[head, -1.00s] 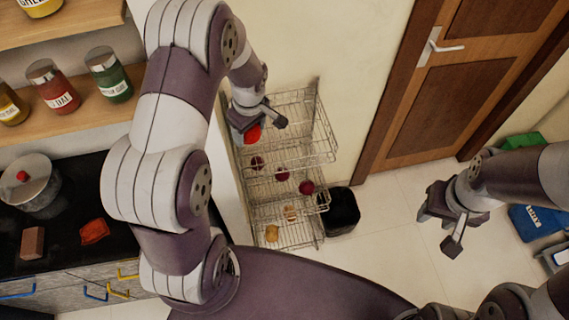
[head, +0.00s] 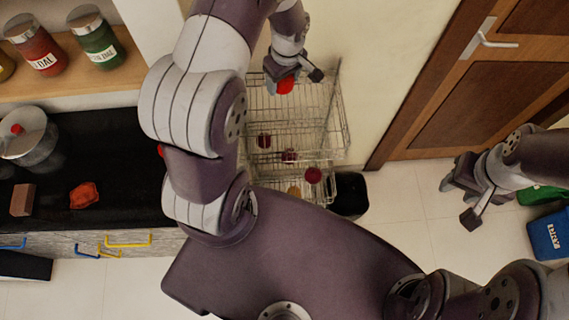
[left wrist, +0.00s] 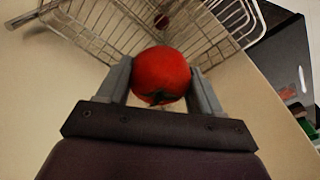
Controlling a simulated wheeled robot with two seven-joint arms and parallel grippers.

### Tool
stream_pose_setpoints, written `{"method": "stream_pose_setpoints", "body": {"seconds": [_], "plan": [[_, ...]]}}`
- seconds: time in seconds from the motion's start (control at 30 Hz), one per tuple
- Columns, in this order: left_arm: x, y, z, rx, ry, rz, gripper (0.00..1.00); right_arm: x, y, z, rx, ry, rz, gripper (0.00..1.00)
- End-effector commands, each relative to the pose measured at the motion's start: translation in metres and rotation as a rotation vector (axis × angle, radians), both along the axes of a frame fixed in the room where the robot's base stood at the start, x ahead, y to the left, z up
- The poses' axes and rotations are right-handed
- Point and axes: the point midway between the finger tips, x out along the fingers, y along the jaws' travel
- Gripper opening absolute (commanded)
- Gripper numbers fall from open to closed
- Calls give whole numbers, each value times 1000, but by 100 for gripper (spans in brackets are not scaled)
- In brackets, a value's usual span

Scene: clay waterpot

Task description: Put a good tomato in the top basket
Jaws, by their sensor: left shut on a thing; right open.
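My left gripper (head: 297,80) is shut on a red tomato (head: 285,85), high at the back of the wire rack's top basket (head: 262,104). The left wrist view shows the tomato (left wrist: 160,72) between both fingers, smooth and red with a dark stem end towards me. The basket's wire wall (left wrist: 95,38) shows just beyond it. From these views I cannot tell if the tomato touches the basket. My right gripper (head: 462,201) is open and empty over the floor at the right.
Dark red round items (head: 289,155) lie in the basket below; my body hides much of the lowest. A black bin (head: 349,194) stands beside the rack. A counter (head: 110,150) with a pot (head: 30,140) is left, a door (head: 470,90) right.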

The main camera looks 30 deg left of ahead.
Motion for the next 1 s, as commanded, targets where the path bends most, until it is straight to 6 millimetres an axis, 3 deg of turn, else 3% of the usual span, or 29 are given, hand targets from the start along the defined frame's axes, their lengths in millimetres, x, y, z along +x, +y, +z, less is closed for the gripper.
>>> {"method": "stream_pose_setpoints", "body": {"seconds": [0.27, 0.3, 0.37, 0.4, 0.73, 0.87, 1.0], "plan": [[1, 0, -6, 0, -2, -1, 33, 1, 0, -4, 0, -1, 0, 43], [1, 0, -6, 0, -2, -1, 72, 1, 0, -4, 0, -1, 0, 43], [1, 0, -6, 0, -2, -1, 92, 0, 0, -4, 0, -1, 0, 43], [1, 0, -6, 0, -2, -1, 95, 0, 0, -4, 0, -1, 0, 43], [1, 0, 0, 1, -6, -2, 95, 1, 0, -8, 0, -1, 0, 43], [0, -4, 25, 1, -12, -1, 95, 1, 0, -19, 0, -1, 0, 43], [-4, -8, 64, 1, -12, -1, 95, 1, 0, -32, 0, 0, 0, 43]]}}
